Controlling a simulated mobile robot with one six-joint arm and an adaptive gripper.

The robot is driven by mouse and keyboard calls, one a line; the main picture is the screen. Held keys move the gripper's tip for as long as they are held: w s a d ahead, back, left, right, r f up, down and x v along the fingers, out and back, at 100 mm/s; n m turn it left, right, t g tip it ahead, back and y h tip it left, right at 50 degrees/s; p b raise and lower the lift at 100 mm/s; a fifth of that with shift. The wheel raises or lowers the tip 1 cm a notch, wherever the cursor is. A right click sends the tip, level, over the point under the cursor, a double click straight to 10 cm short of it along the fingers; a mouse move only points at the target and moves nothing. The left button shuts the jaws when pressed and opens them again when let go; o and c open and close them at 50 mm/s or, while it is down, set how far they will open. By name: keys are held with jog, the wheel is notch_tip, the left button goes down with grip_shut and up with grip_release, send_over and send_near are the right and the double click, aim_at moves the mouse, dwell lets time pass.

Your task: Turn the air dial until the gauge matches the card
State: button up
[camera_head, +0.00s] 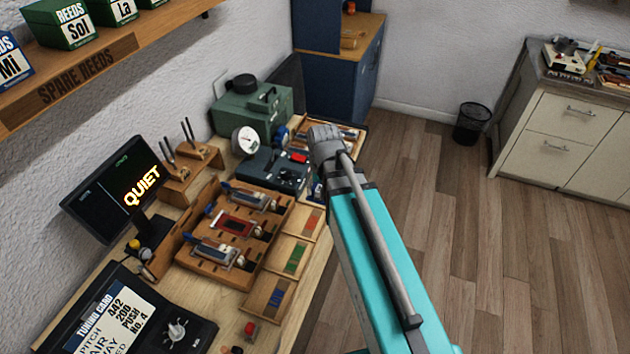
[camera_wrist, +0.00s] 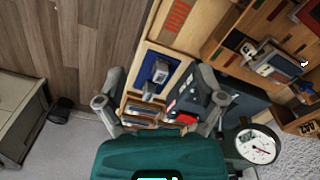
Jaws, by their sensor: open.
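The round white gauge (camera_head: 245,140) stands on the bench beside the green box (camera_head: 262,108). It also shows in the wrist view (camera_wrist: 257,146), with a red mark; its reading is too small to tell. The tuning card (camera_head: 112,322) lies at the front left and reads 442, 200, PUSH, NO. 4, partly cut off. A grey knob (camera_head: 176,329) with scale marks sits beside it, and a small blue round part (camera_head: 282,133) is near the gauge; I cannot tell which is the air dial. My gripper (camera_wrist: 163,101) is open above the bench's far end, its fingers apart with nothing visibly held.
A dark blue device (camera_head: 270,172) with a red part stands near the gauge. A wooden rack (camera_head: 205,263) with several reed assemblies fills the bench middle. A screen reading QUIET (camera_head: 112,190) stands by the wall. Open floor (camera_head: 450,230) lies to the right.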

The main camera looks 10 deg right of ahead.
jog(key=shift+n, duration=0.7)
jog(key=shift+s+d+f+b, duration=0.15)
jog(key=shift+s+d+f, duration=0.1)
jog(key=shift+s, duration=0.55)
jog(key=shift+s+d+f+b, duration=0.15)
jog(key=shift+s+d+f, duration=0.05)
jog(key=shift+s, duration=0.55)
jog(key=shift+s+d+f+b, duration=0.15)
jog(key=shift+s+d+f, duration=0.1)
jog(key=shift+s, duration=0.55)
dwell(2.5)
